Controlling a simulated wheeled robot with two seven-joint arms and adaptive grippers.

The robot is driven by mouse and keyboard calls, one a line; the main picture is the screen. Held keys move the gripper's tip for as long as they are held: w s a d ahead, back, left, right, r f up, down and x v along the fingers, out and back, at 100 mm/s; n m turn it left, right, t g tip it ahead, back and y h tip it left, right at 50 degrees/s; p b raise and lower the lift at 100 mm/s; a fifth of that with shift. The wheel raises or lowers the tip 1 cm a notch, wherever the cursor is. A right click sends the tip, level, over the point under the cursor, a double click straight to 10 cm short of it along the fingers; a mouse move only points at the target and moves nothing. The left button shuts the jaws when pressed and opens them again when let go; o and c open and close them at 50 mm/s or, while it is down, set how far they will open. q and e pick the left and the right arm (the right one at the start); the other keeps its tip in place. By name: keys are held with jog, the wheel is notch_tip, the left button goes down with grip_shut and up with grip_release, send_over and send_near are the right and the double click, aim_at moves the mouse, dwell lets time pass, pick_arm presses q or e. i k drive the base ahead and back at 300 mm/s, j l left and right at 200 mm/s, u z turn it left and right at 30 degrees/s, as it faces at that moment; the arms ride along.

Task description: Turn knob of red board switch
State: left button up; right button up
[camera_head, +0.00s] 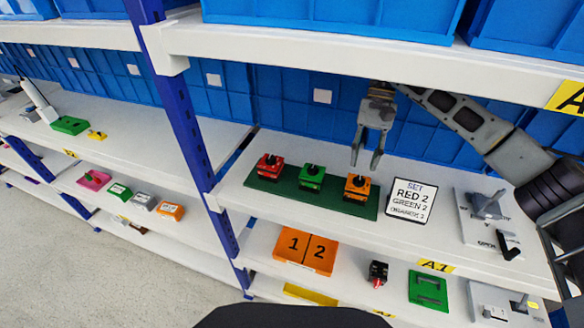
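The red switch (270,168) sits at the left end of a dark green board (331,199) on the middle shelf, with a black knob on top. A green switch (311,178) and an orange switch (357,189) stand to its right on the same board. My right gripper (366,164) points down with its two fingers apart and nothing between them. In the picture it is just above the orange switch and well to the right of the red one. The knob pointer positions are too small to read. My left gripper is not in view.
A sign (410,203) reading "SET RED 2, GREEN 2" stands right of the board; its last line is hard to read. A grey lever device (487,206) stands farther right. A blue post (188,110) is left of the board. An upper shelf (370,55) overhangs.

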aim_at(271, 159)
jog(key=k+j, duration=0.2)
jog(key=k, duration=0.25)
jog(key=k+j, duration=0.2)
jog(key=k, duration=0.3)
